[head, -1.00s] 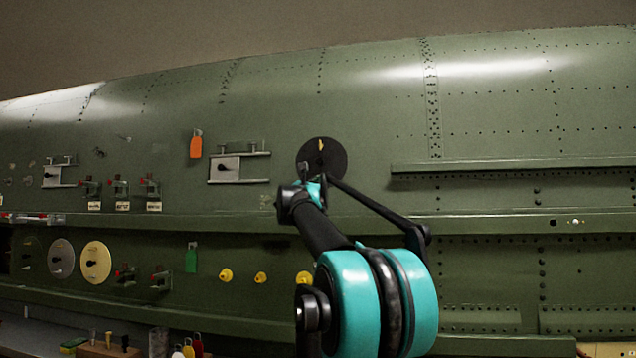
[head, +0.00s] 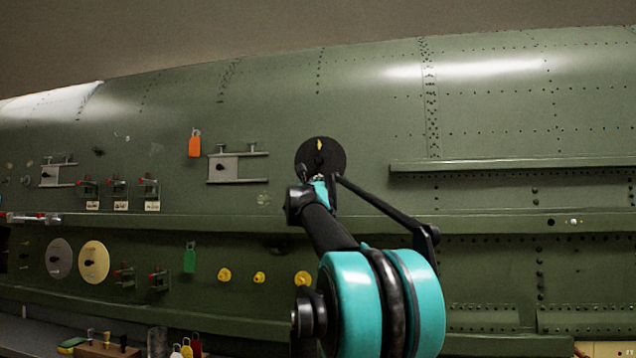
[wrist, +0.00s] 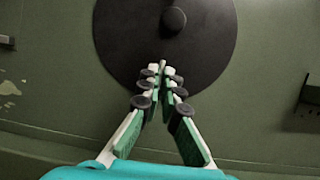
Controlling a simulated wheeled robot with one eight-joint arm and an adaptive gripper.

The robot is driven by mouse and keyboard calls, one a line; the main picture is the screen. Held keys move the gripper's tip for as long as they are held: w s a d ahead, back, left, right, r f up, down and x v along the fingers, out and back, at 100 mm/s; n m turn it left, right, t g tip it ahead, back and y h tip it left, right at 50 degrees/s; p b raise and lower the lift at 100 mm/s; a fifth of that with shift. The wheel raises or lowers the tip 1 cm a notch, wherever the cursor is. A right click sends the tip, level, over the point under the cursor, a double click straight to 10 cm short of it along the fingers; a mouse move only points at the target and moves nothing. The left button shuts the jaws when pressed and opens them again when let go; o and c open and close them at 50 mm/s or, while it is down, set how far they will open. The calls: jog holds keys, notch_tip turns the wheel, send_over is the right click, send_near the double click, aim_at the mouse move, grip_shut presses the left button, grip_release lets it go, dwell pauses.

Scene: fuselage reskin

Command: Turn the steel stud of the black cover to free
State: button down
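The black cover (head: 338,150) is a round dark disc on the green fuselage skin, with a small yellow mark near its top in the head view. It also fills the upper middle of the wrist view (wrist: 120,40). The stud (wrist: 173,19) shows there as a dark round knob near the top edge; its steel finish cannot be made out. My gripper (wrist: 162,71) is in front of the cover's lower part, below the stud and apart from it. Its fingers converge with their tips close together and nothing between them. In the head view my arm hides the cover's lower edge.
A silver bracket (head: 225,167) and an orange tag (head: 195,145) are left of the cover. A long green rail (head: 500,166) juts out at the right. Several yellow knobs (head: 224,274) and two discs sit lower left. The skin above the cover is clear.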

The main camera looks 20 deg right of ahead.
jog(key=c, duration=1.7)
grip_release()
jog(key=shift+c, duration=0.2)
jog(key=shift+s, duration=0.1)
jog(key=v, duration=1.2)
jog(key=shift+r, duration=0.1)
